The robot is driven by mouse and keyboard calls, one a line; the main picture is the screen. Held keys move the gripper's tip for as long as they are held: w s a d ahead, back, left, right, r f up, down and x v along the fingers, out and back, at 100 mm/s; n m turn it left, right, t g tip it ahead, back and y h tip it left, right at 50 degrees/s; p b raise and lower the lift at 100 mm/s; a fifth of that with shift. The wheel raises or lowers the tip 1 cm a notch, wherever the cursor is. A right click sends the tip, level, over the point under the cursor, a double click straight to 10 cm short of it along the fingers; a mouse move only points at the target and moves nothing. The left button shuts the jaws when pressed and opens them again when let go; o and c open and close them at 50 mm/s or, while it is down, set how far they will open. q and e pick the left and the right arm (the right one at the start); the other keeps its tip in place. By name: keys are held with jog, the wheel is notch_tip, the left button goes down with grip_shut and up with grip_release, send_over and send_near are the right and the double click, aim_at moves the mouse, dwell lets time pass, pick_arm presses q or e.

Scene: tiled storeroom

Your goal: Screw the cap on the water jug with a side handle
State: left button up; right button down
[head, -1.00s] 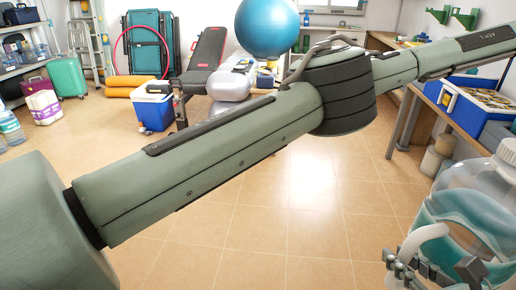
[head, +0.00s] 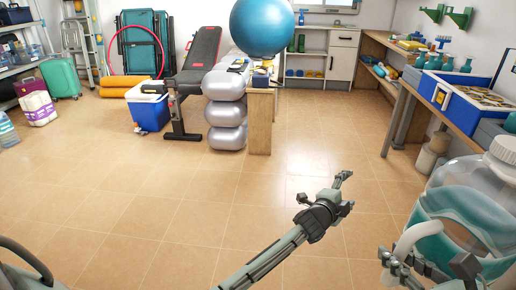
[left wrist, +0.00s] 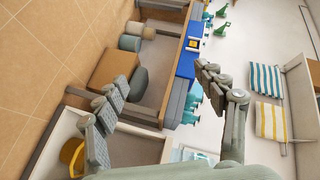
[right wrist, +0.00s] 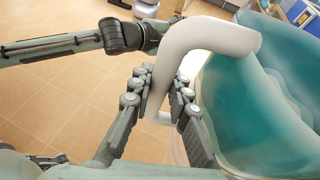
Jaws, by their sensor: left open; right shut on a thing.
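A workbench (head: 408,88) with a blue case (head: 450,105) and several teal bottles runs along the right wall. A bench with a blue ball (head: 264,25) and a blue cooler (head: 150,110) stand at the back. The middle floor is clear.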

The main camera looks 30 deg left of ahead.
pick_arm(q)
jog(key=s+a+f+n+g+y, duration=0.2)
jog(key=s+a+f+n+g, duration=0.3)
jog(key=s+f, duration=0.55)
jog(key=s+a+f+n+g+y, duration=0.1)
jog(key=s+a+f+n, duration=0.2)
jog(key=s+a+f, duration=0.6)
jog(key=s+a+f+n+g, duration=0.1)
jog(key=s+f, duration=0.3)
jog(key=s, duration=0.4)
jog(key=s+a+f+n+g, duration=0.2)
jog(key=s+f+n+g, duration=0.1)
jog(key=s, duration=0.6)
jog(key=s+a+f+n+g+y, duration=0.1)
jog(key=s+a+f+n+g, duration=0.1)
jog(key=s+f, duration=0.3)
jog(key=s, duration=0.3)
jog(key=shift+s+g, duration=0.25)
jog(key=shift+g, duration=0.05)
